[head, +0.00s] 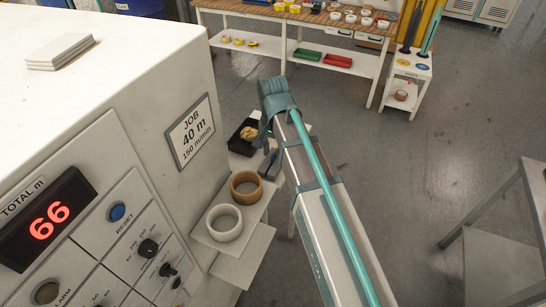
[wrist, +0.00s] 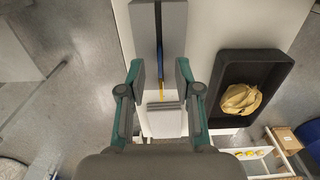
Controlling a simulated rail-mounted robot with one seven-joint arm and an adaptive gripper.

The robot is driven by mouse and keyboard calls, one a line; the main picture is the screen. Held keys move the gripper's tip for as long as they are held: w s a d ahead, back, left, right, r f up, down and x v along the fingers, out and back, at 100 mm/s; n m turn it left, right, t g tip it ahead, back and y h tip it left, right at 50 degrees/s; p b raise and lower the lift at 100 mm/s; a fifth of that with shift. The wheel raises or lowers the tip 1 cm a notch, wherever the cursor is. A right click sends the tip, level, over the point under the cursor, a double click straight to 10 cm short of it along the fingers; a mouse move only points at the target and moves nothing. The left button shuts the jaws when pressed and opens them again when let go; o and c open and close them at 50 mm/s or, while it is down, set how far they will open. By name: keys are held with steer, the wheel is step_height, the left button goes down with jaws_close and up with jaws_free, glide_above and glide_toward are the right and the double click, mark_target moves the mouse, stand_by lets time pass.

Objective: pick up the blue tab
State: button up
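In the wrist view, a narrow blue strip (wrist: 159,52), which looks like the blue tab, stands in the dark slot of a grey block (wrist: 143,22). A thin yellow piece (wrist: 161,88) shows at its near end. My gripper (wrist: 160,70) is open, one finger on each side of the strip's near end, with gaps on both sides. Nothing is held. I cannot tell how far below the fingertips the strip lies. In the head view my arm covers most of the gripper, and I cannot make out the tab.
A black tray (wrist: 225,110) holding a crumpled tan thing (wrist: 240,99) is right of my gripper in the wrist view. In the head view, a brown tape roll (head: 246,187) and a pale roll (head: 224,223) sit on the shelf beside the white machine (head: 130,60).

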mark_target(273, 160)
steer(key=shift+f, duration=1.2)
jaws_close()
